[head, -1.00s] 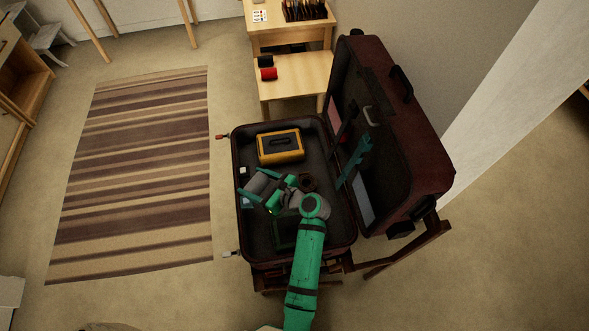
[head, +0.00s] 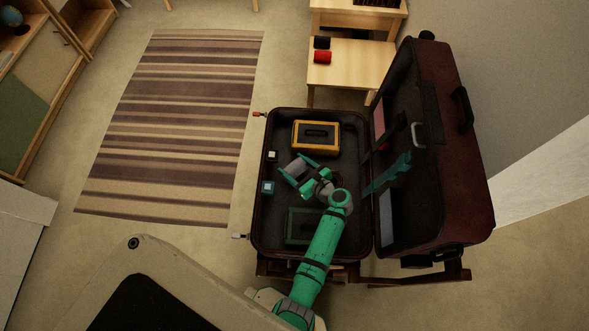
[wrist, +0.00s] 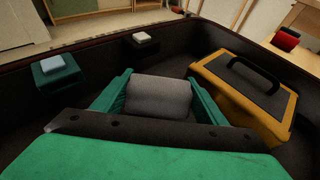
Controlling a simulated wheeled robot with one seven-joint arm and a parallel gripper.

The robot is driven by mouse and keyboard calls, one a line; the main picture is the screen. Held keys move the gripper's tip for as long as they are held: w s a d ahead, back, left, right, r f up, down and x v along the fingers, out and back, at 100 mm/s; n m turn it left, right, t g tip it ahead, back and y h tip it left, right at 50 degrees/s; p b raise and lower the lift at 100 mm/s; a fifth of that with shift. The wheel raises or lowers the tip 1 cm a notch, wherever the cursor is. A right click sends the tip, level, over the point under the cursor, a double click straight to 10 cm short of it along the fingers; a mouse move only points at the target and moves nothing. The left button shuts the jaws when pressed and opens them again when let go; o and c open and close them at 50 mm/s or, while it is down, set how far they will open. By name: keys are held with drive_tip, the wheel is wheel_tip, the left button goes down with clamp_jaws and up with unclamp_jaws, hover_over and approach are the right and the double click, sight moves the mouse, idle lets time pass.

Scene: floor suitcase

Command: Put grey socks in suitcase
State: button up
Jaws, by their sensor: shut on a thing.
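The grey socks (head: 297,168) are a rolled grey bundle between the fingers of my gripper (head: 299,170), inside the open dark red suitcase (head: 257,190). In the wrist view the socks (wrist: 158,96) sit between the two green fingers, and my gripper (wrist: 158,92) is shut on them. They are over the base half of the suitcase, below the yellow case in the head view. I cannot tell whether they touch the suitcase floor.
A yellow case (head: 316,138) with a black handle lies in the suitcase. A small white block (head: 271,156) and a teal box (head: 267,187) are by the left wall. The raised lid (head: 450,150) stands at the right. Red and black rolls (head: 322,57) sit on a wooden table.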

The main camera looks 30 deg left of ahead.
sight(294, 170)
drive_tip(key=shift+f, duration=1.55)
drive_tip(key=shift+f, duration=0.1)
drive_tip(key=o, duration=1.1)
drive_tip(key=shift+c, duration=0.2)
drive_tip(key=v, duration=1.2)
